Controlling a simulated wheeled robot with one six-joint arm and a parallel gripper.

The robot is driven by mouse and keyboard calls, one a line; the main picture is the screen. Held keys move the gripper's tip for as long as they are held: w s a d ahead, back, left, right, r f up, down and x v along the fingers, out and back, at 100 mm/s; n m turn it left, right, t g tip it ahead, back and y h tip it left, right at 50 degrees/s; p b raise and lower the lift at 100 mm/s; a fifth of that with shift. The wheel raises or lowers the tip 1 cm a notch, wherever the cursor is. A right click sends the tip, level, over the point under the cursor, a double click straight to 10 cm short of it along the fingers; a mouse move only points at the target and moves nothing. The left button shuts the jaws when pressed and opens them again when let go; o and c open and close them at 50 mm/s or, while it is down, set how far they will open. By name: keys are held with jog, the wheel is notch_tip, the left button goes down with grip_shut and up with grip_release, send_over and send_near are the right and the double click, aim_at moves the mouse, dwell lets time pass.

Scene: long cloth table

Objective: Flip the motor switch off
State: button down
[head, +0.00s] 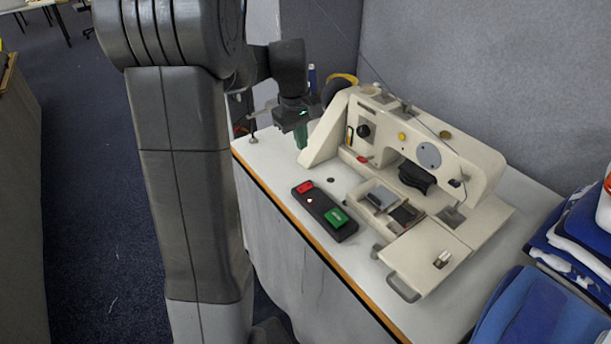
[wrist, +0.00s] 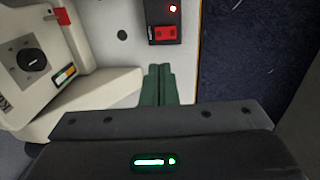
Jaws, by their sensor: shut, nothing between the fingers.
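The motor switch is a black box on the white table. In the head view it has a red rocker (head: 306,187) at its far end and a green rocker (head: 336,217) at its near end. Its black casing (head: 322,206) also shows a small light between them. In the wrist view the red rocker (wrist: 165,34) and a glowing red light (wrist: 173,8) show at the top; the green rocker is out of frame. My gripper (head: 301,140) has green fingers, shut and empty, above the table beyond the red end. In the wrist view its fingertips (wrist: 159,70) point toward the red rocker, apart from it.
A cream sewing machine (head: 465,160) stands right of the switch, its base close to my gripper. The white table (head: 345,262) has a wooden front edge. Blue and white fabric (head: 575,240) lies at the right. A grey wall stands behind.

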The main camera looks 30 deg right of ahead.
aim_at(307, 186)
jog(key=f, duration=0.4)
jog(key=d+f, duration=0.1)
jog(key=f, duration=0.9)
jog(key=shift+d, duration=0.4)
jog(key=shift+f, duration=0.2)
jog(key=shift+a, duration=0.15)
jog(key=shift+a+r, duration=0.1)
jog(key=shift+a, duration=0.55)
